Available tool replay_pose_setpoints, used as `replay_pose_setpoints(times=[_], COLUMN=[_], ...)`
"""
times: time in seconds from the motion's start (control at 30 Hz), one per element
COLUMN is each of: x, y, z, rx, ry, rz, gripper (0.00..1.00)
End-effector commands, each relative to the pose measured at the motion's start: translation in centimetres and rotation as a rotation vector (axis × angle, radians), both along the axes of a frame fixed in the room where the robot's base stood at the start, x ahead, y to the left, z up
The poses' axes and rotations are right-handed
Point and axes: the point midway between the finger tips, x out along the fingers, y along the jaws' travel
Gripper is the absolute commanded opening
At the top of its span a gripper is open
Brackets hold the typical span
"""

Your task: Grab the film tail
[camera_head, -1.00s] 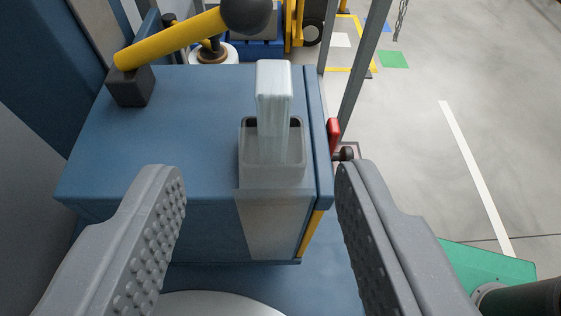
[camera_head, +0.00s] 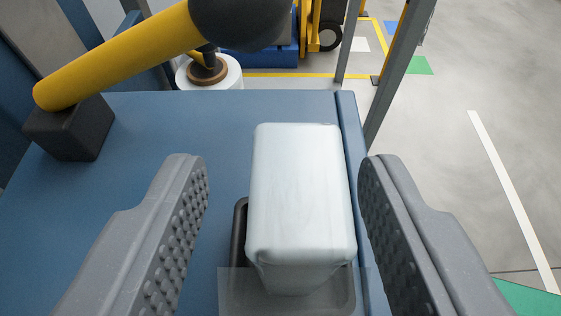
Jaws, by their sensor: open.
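The film tail (camera_head: 302,190) is a pale, whitish, rounded block that stands up from a dark-rimmed holder on a blue box. It sits between the two grey studded fingers of my gripper (camera_head: 284,195), with gaps on both sides. The gap on its right is narrower than the one on its left. My gripper is open and I see no contact. A translucent sheet (camera_head: 235,290) hangs at the holder's front, partly cut off by the lower picture edge.
The blue box top (camera_head: 140,130) lies below my fingers. A yellow lever (camera_head: 120,58) with a dark knob (camera_head: 240,20) rises at the upper left from a black block (camera_head: 70,128). A grey post (camera_head: 388,75) stands behind at right. Open floor (camera_head: 450,100) lies beyond.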

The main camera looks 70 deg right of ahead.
Motion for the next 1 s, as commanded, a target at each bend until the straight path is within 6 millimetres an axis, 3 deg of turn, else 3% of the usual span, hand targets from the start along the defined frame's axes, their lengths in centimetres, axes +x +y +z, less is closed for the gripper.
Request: replay_pose_setpoints(times=[0.2,0.47,0.5,0.67,1.0], x=[0.7,0.8,0.8,0.8,0.8], y=[-2.3,-2.6,-2.6,-2.6,-2.5], z=[-1.1,-1.2,-1.2,-1.2,-1.1], rx=[0.002,0.001,0.001,0.001,0.001], ry=[0.001,0.0,0.0,0.0,0.0], rz=[0.0,0.0,0.0,0.0,0.0], gripper=[0.45,0.45,0.43,0.0,0.0])
